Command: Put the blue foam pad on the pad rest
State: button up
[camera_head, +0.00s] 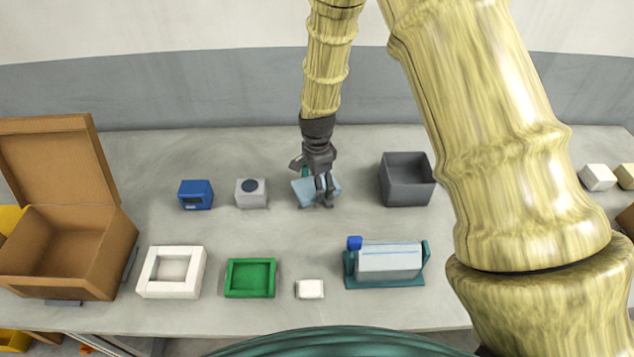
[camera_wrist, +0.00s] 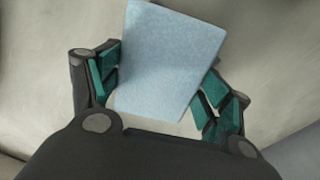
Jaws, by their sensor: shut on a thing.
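The light-blue foam pad (camera_head: 303,191) is at the back middle of the table, under my gripper (camera_head: 322,188). In the wrist view the pad (camera_wrist: 168,62) lies between the two teal-lined fingers of my gripper (camera_wrist: 160,80), which is shut on it. The pad is turned at an angle between the fingers. I cannot tell whether it touches the table or is just above it. No part is clearly marked as the pad rest; a shallow green tray (camera_head: 250,293) and a thick white square frame (camera_head: 144,280) stand at the front left.
A blue box (camera_head: 196,195) and a light box with a dark disc (camera_head: 251,194) stand left of the pad. A grey open bin (camera_head: 407,198) is to the right. A teal roller stand (camera_head: 384,282) and white block (camera_head: 310,289) are in front. An open cardboard box (camera_head: 100,260) is far left.

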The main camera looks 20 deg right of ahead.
jog(key=shift+f, duration=0.15)
jog(key=o, duration=0.8)
jog(key=shift+o, duration=0.2)
notch_tip(320, 180, up, 12)
jog(key=b, duration=0.3)
jog(key=shift+b, duration=0.3)
